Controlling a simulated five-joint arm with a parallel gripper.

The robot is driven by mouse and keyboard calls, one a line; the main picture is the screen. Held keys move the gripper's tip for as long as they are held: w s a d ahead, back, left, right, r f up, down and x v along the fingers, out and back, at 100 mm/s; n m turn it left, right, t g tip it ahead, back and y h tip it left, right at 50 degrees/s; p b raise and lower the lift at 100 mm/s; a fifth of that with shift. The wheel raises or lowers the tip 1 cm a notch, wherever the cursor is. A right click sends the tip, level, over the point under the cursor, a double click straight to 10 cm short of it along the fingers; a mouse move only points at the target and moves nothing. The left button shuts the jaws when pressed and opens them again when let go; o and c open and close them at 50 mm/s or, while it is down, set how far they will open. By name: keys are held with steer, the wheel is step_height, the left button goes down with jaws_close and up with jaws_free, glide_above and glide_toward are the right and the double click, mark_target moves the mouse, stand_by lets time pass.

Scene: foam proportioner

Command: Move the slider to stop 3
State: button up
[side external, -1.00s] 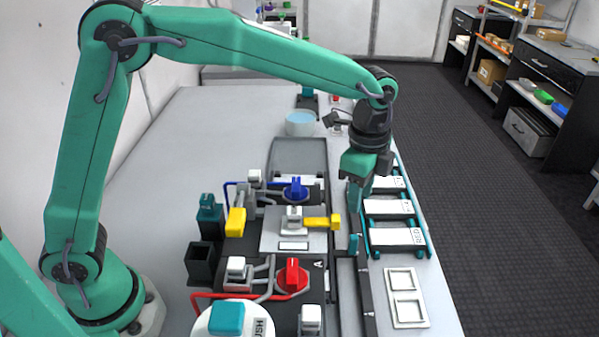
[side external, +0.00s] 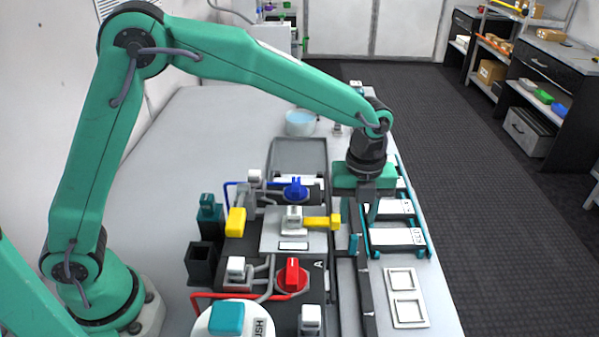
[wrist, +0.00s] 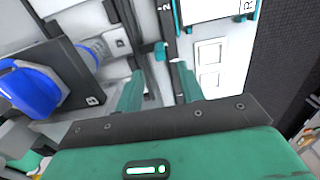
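The slider is a small teal knob (side external: 354,243) on a dark rail (side external: 364,285) that runs along the right side of the panels. In the wrist view the knob (wrist: 160,50) stands just ahead of my fingertips, and a "2" label (wrist: 165,5) shows further up the rail. My gripper (side external: 371,213) points down over the rail, beyond the knob as seen from the side camera. In the wrist view the two teal fingers (wrist: 160,84) are apart with nothing between them. The other stop marks cannot be read.
A yellow handle (side external: 322,222) stands close left of the rail. Teal-edged racks with white labelled plates (side external: 398,237) lie to the right. A white two-window plate (side external: 407,297) lies nearer. Blue (side external: 296,188) and red (side external: 292,274) knobs sit to the left.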

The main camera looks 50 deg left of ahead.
mark_target(354, 236)
steer(key=shift+f, duration=0.45)
steer(key=shift+f, duration=3.85)
jaws_close()
